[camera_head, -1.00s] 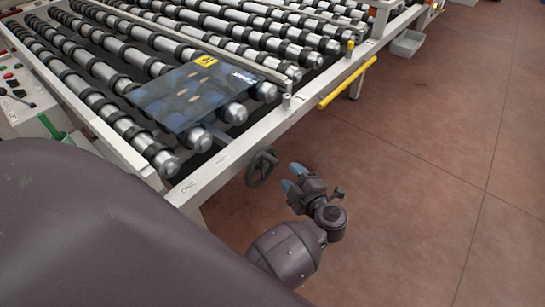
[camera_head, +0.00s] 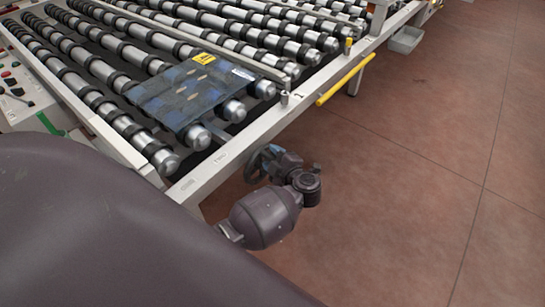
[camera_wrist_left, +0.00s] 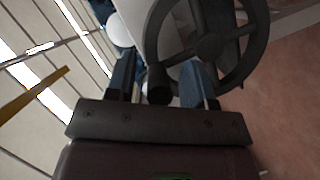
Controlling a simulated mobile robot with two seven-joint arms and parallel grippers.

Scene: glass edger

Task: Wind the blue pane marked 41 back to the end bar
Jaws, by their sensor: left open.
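The blue pane (camera_head: 178,103) lies flat on the rollers near the front rail, with a yellow label (camera_head: 204,58) and a small white label by its far edge. I cannot read a 41 on it. A narrow grey bar (camera_head: 225,57) runs across the rollers just beyond the pane. A dark handwheel (camera_wrist_left: 205,45) sits below the front rail, mostly covered by my gripper in the head view. My left gripper (camera_head: 268,160) is at this wheel, open. In the left wrist view its blue fingers stand either side of the wheel's dark knob (camera_wrist_left: 157,82), with gaps visible.
The front rail (camera_head: 240,142) runs above the wheel. A yellow handle bar (camera_head: 346,80) sticks out farther along it. A control panel (camera_head: 17,93) stands at the left. A grey bin (camera_head: 405,40) is at the far right. The red floor (camera_head: 420,150) is clear.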

